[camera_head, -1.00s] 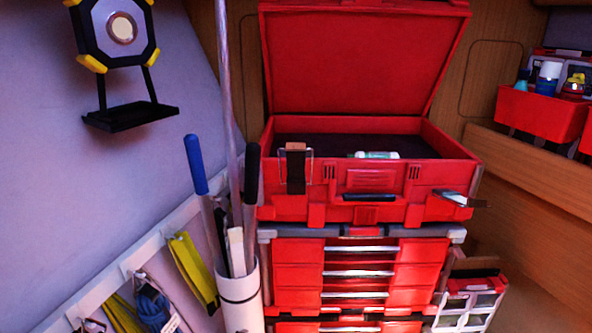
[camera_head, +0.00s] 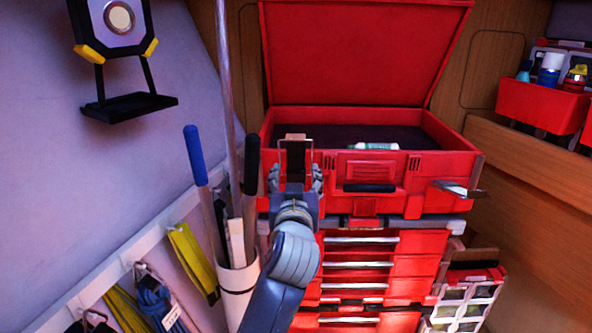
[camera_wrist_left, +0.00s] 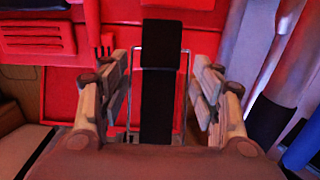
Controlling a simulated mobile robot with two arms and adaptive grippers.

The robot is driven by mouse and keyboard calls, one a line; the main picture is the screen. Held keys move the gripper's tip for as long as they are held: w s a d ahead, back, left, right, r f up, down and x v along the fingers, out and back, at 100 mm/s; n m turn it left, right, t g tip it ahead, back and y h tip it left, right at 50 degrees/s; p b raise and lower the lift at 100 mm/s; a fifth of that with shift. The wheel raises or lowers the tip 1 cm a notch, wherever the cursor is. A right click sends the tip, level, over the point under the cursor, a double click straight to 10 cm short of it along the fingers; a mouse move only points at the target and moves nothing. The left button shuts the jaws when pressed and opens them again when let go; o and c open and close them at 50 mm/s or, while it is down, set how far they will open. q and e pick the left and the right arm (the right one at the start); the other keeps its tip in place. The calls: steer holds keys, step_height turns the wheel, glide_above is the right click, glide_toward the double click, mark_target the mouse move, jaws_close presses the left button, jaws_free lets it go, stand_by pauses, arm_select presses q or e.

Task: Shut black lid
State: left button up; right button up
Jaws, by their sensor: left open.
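The red toolbox (camera_head: 350,208) stands on a drawer stack with its large red lid (camera_head: 365,50) raised; no plainly black lid shows. A narrow black flap (camera_head: 296,162) with a brown top end and a thin wire frame is at its front left. It also shows as a black strip (camera_wrist_left: 158,100) in the left wrist view. My left gripper (camera_head: 296,175) is open in front of the toolbox, its fingers on either side of this flap. In the left wrist view the fingers (camera_wrist_left: 160,78) stand apart from the strip. My right gripper is not in view.
A white tube (camera_head: 375,146) lies in the open toolbox. A metal latch (camera_head: 458,188) sticks out at its front right. A white holder (camera_head: 238,290) with long-handled tools stands close left of my arm. Red bins (camera_head: 540,103) sit on the right ledge.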

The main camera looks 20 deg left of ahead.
mark_target(296, 172)
arm_select(q)
steer(key=shift+x, duration=2.15)
